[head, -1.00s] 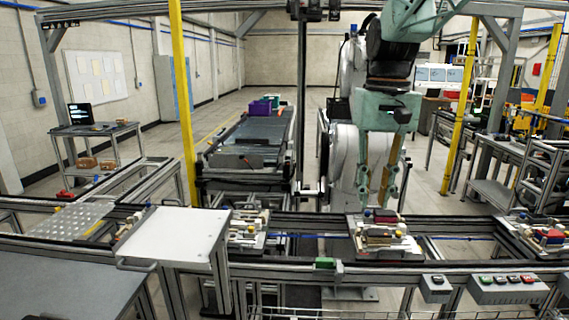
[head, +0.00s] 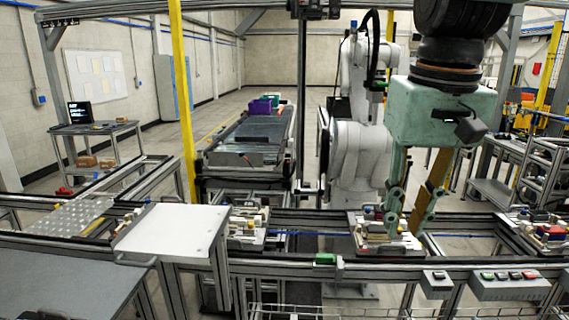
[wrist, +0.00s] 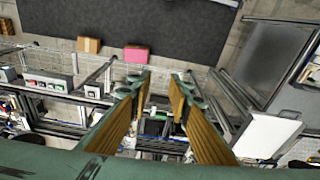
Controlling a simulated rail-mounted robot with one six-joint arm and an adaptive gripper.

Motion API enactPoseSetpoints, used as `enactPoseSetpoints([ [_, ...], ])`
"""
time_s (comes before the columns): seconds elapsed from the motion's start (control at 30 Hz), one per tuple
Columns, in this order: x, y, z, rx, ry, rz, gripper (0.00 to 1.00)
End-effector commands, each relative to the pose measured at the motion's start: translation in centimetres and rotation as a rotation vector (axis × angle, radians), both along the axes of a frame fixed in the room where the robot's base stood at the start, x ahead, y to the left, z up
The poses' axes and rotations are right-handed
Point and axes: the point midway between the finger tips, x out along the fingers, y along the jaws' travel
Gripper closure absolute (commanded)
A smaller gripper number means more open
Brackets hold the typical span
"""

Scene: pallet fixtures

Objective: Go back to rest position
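My gripper (head: 406,222) hangs from the arm at the right of centre in the head view, fingers pointing down. In the wrist view its two fingers (wrist: 160,80) stand apart with nothing seen between them. It is open and empty. In the head view the fingers overlap the middle pallet fixture (head: 372,246), which carries several small parts. The fingers hide part of this fixture; whether they touch it I cannot tell.
Another loaded fixture (head: 250,226) stands left on the conveyor, and one with red and blue parts (head: 548,234) stands right. Yellow posts (head: 184,100) rise beside the line. Button boxes (head: 508,288) sit on the front rail.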

Motion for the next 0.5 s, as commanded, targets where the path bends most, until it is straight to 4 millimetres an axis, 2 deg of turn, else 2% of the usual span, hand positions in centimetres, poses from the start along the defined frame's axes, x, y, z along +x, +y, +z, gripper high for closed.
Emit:
enactPoseSetpoints([
  [0.03, -1.0, 0.0, -0.2, 0.000, -0.008, 0.001, 0.82],
  [0.5, -8.5, 0.0, -1.9, -0.003, -0.082, 0.006, 0.82],
])
